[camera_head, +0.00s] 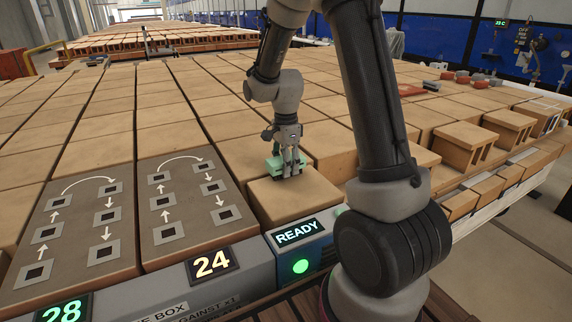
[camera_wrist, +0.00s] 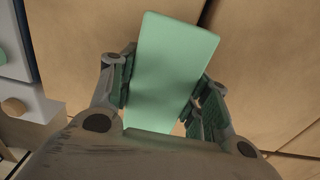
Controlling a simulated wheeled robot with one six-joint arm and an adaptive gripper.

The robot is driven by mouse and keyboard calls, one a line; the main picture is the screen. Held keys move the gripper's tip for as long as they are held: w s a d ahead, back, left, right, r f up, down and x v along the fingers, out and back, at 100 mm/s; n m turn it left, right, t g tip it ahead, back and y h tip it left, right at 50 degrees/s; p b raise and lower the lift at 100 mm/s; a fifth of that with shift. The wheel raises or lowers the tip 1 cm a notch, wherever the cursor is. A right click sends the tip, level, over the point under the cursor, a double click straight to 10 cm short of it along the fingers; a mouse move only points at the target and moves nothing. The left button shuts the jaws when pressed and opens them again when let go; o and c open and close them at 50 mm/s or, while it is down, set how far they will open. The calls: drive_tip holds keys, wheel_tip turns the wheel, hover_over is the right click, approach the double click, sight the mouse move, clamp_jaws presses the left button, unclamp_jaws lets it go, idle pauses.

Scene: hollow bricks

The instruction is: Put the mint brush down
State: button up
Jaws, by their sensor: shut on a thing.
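The mint brush shows as a mint-green block in the wrist view (camera_wrist: 172,62) and as a small green shape in the head view (camera_head: 275,163). My gripper (camera_head: 288,172) has its fingers on both sides of it, and they also show in the wrist view (camera_wrist: 163,95). The gripper is shut on the brush, pointing down over the tan bricks near the front. The brush is at or just above a brick top; I cannot tell whether it touches. Its underside is hidden.
Rows of tan hollow bricks (camera_head: 95,117) cover the bed. Two grey panels with arrows and dark squares (camera_head: 183,208) lie at the left. A READY box (camera_head: 297,235) and a counter showing 24 (camera_head: 212,264) line the front edge. Red and grey items (camera_head: 463,80) lie at the back right.

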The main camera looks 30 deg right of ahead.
drive_tip(key=shift+f, duration=0.2)
drive_tip(key=o, duration=1.2)
drive_tip(key=shift+r, duration=0.1)
drive_tip(key=shift+r, duration=0.35)
wheel_tip(320, 180, up, 11)
drive_tip(key=shift+f, duration=0.1)
drive_tip(key=s+r+n+t, duration=0.1)
drive_tip(key=s+r+n, duration=0.1)
drive_tip(key=s+n, duration=0.4)
drive_tip(key=s+r+n+t, duration=0.1)
drive_tip(key=s+r+n, duration=0.2)
drive_tip(key=s+n, duration=0.3)
drive_tip(key=s+r+n+t, duration=0.2)
drive_tip(key=s+n, duration=0.4)
drive_tip(key=s, duration=0.6)
drive_tip(key=shift+s+d+r, duration=0.15)
drive_tip(key=shift+r, duration=0.25)
drive_tip(key=shift+s+d+r, duration=0.1)
drive_tip(key=shift+s+r, duration=0.05)
drive_tip(key=shift+r, duration=0.2)
